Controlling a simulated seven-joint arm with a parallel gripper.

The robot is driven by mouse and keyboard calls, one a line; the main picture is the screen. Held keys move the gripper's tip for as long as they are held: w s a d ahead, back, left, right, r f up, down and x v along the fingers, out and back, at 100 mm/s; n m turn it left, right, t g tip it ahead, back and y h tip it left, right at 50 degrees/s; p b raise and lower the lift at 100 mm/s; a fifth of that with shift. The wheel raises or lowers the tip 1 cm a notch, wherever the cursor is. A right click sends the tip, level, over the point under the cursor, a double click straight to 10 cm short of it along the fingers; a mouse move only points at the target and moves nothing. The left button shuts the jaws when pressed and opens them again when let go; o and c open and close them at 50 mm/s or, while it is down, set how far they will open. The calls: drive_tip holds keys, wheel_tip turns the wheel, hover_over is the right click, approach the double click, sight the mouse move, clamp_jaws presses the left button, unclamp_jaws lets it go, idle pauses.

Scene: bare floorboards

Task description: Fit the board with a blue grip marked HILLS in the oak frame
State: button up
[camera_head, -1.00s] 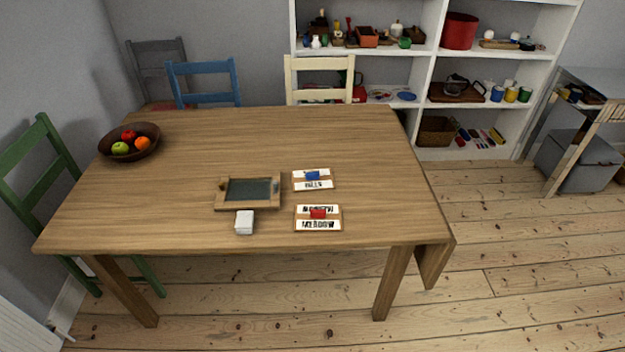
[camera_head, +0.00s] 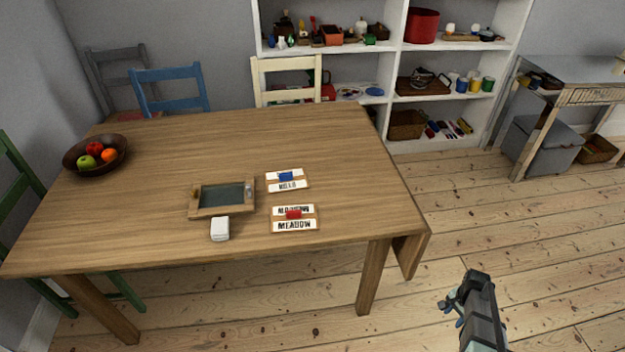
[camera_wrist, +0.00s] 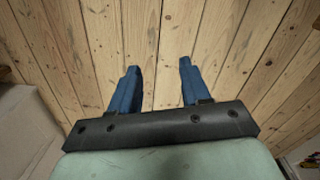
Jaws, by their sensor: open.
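The board with a blue grip (camera_head: 287,181), marked HILLS, lies flat on the wooden table. The oak frame (camera_head: 196,212), with a dark inner panel, lies to its left, apart from it. A second board with a red grip (camera_head: 294,219), marked MEADOW, lies just in front of the HILLS board. My gripper (camera_head: 456,305) is off the table's right side, over the floor, well away from the boards and frame. In the wrist view my gripper (camera_wrist: 158,82) has two blue fingers spread apart, with only floorboards between them.
A small white block (camera_head: 220,229) sits at the frame's front edge. A fruit bowl (camera_head: 96,156) stands at the table's far left. Chairs stand along the back and left. White shelves (camera_head: 390,70) are behind. The table's right part and the floor there are clear.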

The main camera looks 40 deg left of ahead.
drive_tip(key=w+a+r+m+t, duration=0.1)
drive_tip(key=w+a+r+t, duration=0.1)
drive_tip(key=w+a+r, duration=0.45)
drive_tip(key=w+a+r+m+t+y, duration=0.1)
drive_tip(key=w+a+r+m, duration=0.15)
drive_tip(key=w+r, duration=0.7)
drive_tip(key=w+a+r+m+t, duration=0.15)
drive_tip(key=w+a+r, duration=0.35)
drive_tip(key=w, duration=0.5)
drive_tip(key=w+a+r+m+t+y, duration=0.1)
drive_tip(key=w+a+r, duration=0.3)
drive_tip(key=a+r, duration=0.5)
drive_tip(key=w+a+r+t, duration=0.1)
drive_tip(key=w+a+r, duration=0.3)
drive_tip(key=a+r, duration=0.5)
drive_tip(key=n+g+h, duration=0.2)
drive_tip(key=n+g, duration=0.2)
drive_tip(key=g, duration=0.2)
hover_over(286, 174)
drive_tip(key=f, duration=0.4)
drive_tip(key=shift+w+a, duration=0.2)
drive_tip(key=shift+a, duration=0.1)
drive_tip(key=shift+s+d+f, duration=0.1)
drive_tip(key=shift+f, duration=1.2)
drive_tip(key=shift+s+d+f, duration=0.1)
drive_tip(key=shift+f, duration=1.15)
